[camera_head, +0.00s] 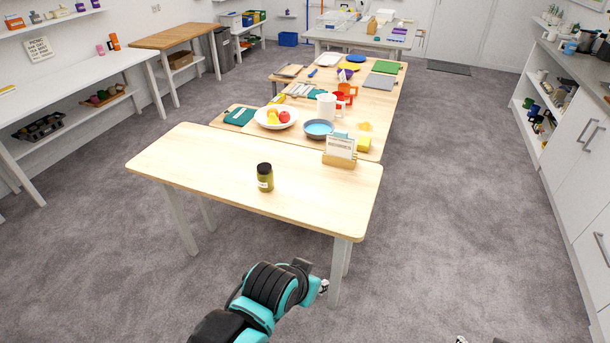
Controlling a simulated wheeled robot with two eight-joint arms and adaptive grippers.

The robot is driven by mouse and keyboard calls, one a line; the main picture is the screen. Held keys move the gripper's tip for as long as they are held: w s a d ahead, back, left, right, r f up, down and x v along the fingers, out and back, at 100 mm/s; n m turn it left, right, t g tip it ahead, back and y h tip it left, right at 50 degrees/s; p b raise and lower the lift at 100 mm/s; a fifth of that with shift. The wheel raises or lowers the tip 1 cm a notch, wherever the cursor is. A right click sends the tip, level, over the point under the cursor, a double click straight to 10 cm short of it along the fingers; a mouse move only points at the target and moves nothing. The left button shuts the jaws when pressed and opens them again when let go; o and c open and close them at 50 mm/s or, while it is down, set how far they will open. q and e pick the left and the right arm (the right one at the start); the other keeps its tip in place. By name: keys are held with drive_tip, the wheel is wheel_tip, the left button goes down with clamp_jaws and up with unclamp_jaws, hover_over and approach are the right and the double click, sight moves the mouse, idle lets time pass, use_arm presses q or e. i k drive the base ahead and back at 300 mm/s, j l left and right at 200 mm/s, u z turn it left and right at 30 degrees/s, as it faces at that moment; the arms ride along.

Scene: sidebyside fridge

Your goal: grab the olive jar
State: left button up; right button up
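The olive jar (265,177) is a small olive-green jar with a dark lid and a pale label. It stands upright near the middle of the nearest wooden table (215,165), towards the front edge. My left arm comes in from the bottom, and only a small part of my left gripper (323,286) shows past the wrist, below and in front of the table. Its fingers are mostly hidden, and nothing is seen in it. The jar is apart from it. Only a sliver of my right gripper (462,339) shows at the bottom edge.
A card holder (339,160) stands at the table's back right corner. Behind it, a longer table carries a fruit plate (276,118), a blue-grey pan (319,129) and a white pitcher (326,106). The tabletop around the jar is clear. Open carpet (450,220) lies to the right.

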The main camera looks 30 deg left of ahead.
sight(264, 173)
drive_tip(key=i+j+z, duration=0.15)
drive_tip(key=j, duration=0.25)
drive_tip(key=i+j+z, duration=0.15)
drive_tip(key=j, duration=0.25)
drive_tip(key=j+z, duration=0.1)
drive_tip(key=j, duration=0.3)
drive_tip(key=i+j, duration=0.1)
drive_tip(key=j, duration=0.4)
drive_tip(key=i+j, duration=0.1)
drive_tip(key=j, duration=0.35)
drive_tip(key=i+j, duration=0.1)
drive_tip(key=j, duration=0.4)
drive_tip(key=i+j, duration=0.1)
drive_tip(key=j, duration=0.4)
drive_tip(key=i+j, duration=0.1)
drive_tip(key=j, duration=0.35)
